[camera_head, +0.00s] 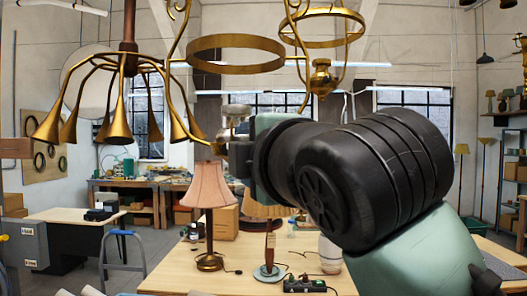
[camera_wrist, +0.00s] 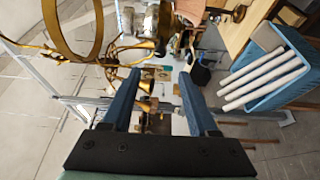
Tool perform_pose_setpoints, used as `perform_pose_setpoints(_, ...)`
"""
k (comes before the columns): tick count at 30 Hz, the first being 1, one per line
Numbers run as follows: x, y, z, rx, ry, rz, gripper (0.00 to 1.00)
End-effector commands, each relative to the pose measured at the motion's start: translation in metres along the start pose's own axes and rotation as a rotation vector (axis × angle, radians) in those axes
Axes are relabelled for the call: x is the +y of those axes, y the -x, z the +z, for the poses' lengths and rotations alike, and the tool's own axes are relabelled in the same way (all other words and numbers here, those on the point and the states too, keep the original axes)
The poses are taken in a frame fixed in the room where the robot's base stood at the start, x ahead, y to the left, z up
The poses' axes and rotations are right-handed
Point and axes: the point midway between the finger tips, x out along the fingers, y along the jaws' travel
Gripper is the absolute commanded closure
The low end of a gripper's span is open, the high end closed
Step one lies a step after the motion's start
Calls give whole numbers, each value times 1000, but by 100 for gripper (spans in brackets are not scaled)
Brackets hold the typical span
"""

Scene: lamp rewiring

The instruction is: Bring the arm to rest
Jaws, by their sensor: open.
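My arm is raised in the middle of the head view, with its large dark joint (camera_head: 375,175) in front of the workbench. It stretches left toward the brass chandelier (camera_head: 125,65). My gripper shows in the wrist view (camera_wrist: 158,80), its two blue fingers apart with nothing held between them. In the head view the gripper is small and partly hidden at the arm's left end, close to the chandelier's right arms. I cannot tell whether they touch.
Brass rings (camera_head: 235,42) hang above the arm. A pink-shaded lamp (camera_head: 208,188), a bare lamp stand (camera_head: 270,258) and a dark power strip (camera_head: 304,285) stand on the wooden bench (camera_head: 185,272) below. A blue bin (camera_wrist: 275,75) of white tubes shows in the wrist view.

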Motion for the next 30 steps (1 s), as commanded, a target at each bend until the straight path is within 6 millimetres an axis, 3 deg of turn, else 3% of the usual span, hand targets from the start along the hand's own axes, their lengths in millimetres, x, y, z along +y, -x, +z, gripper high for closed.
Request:
perform_pose_setpoints(20,0,-2,-2,0,1,1,40)
perform_pose_setpoints(26,-5,16,-30,65,-329,234,40)
perform_pose_setpoints(30,-16,54,-37,137,-702,476,40)
